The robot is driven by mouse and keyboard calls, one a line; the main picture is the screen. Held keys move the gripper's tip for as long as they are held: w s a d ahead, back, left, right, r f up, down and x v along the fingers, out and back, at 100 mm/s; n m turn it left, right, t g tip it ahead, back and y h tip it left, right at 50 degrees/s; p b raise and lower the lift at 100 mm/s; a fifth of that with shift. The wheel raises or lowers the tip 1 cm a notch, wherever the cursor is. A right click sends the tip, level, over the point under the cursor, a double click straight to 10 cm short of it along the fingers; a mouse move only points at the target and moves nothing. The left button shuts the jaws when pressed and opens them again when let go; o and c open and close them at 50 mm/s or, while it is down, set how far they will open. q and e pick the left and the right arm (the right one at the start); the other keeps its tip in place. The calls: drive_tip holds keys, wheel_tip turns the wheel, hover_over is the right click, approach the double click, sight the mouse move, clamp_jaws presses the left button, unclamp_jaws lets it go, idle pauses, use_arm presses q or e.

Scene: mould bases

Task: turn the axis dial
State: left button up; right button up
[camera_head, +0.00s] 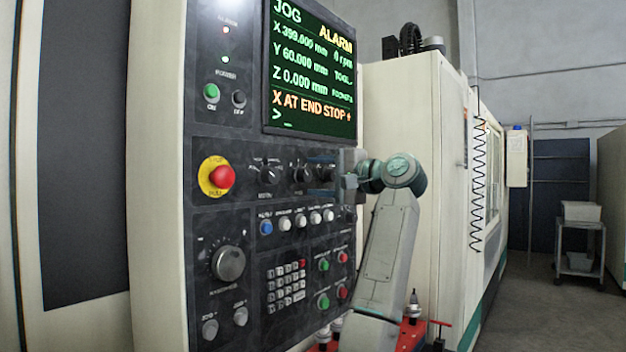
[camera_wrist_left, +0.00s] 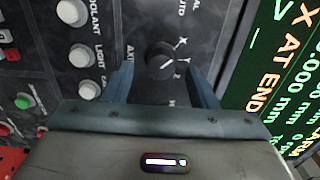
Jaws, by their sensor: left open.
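The axis dial is a round black knob (camera_wrist_left: 160,60) with a white pointer line, seen in the left wrist view beside the partly hidden "AXIS" label and small letters including X and Y. My left gripper (camera_wrist_left: 158,76) is open, with one blue-grey finger on each side of the knob. I cannot tell whether either finger touches it. My right gripper is not in view.
The screen (camera_head: 311,70) reads JOG, ALARM, X 399.000 mm and X AT END STOP. A red emergency button (camera_head: 222,178), another black dial (camera_head: 302,173) and several push buttons (camera_head: 283,223) surround the work spot. A large handwheel (camera_head: 228,263) is lower left.

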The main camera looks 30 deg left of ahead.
use_arm(q)
drive_tip(key=d+b, duration=0.1)
drive_tip(key=d, duration=0.8)
drive_tip(key=shift+s, duration=0.3)
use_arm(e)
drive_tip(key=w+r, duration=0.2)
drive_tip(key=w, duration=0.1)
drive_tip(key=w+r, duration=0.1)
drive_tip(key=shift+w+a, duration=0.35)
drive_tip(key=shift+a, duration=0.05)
